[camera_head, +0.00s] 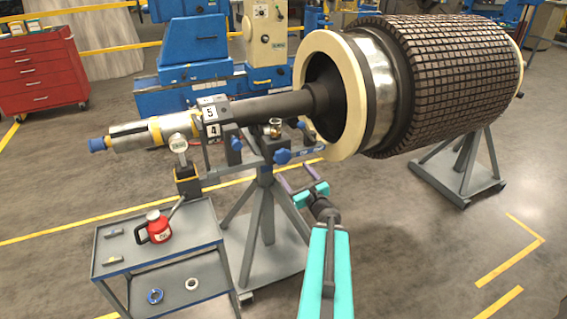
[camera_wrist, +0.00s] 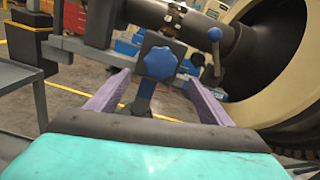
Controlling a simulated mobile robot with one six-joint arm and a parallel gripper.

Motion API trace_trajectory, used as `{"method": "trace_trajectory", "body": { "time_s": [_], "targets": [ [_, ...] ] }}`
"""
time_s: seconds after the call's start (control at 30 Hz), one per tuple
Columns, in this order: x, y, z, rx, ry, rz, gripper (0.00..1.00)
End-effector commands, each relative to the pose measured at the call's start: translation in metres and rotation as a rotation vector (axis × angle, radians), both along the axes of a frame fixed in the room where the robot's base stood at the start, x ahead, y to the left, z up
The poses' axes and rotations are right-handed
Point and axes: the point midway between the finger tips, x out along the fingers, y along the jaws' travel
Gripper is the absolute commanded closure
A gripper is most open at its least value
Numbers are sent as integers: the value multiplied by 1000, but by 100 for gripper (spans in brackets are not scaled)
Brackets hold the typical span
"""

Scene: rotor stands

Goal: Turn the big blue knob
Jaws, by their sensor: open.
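The big blue knob (camera_head: 282,156) is lobed and sits on the front of the grey rotor stand (camera_head: 266,215), under the shaft. It also shows in the wrist view (camera_wrist: 160,62), in full and near the middle, framed between my fingers. My gripper (camera_head: 297,174) is open and empty, with its two purple fingers spread. It is just in front of the knob, to its lower right in the head view. The fingers look apart from the knob, on its near side.
The rotor shaft (camera_head: 270,105) runs above the knob to a large rotor (camera_head: 455,80). A grey cart (camera_head: 160,262) with a red can (camera_head: 158,230) stands left. Floor at the right front is open.

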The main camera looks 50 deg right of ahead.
Motion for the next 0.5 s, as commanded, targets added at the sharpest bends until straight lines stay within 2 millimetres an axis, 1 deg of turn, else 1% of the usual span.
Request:
{"method": "trace_trajectory", "body": {
  "time_s": [0.03,0.5],
  "targets": [
    [1,0,-3,-1,-1,0,26],
    [9,-4,-4,0,1,6,26]
  ]
}}
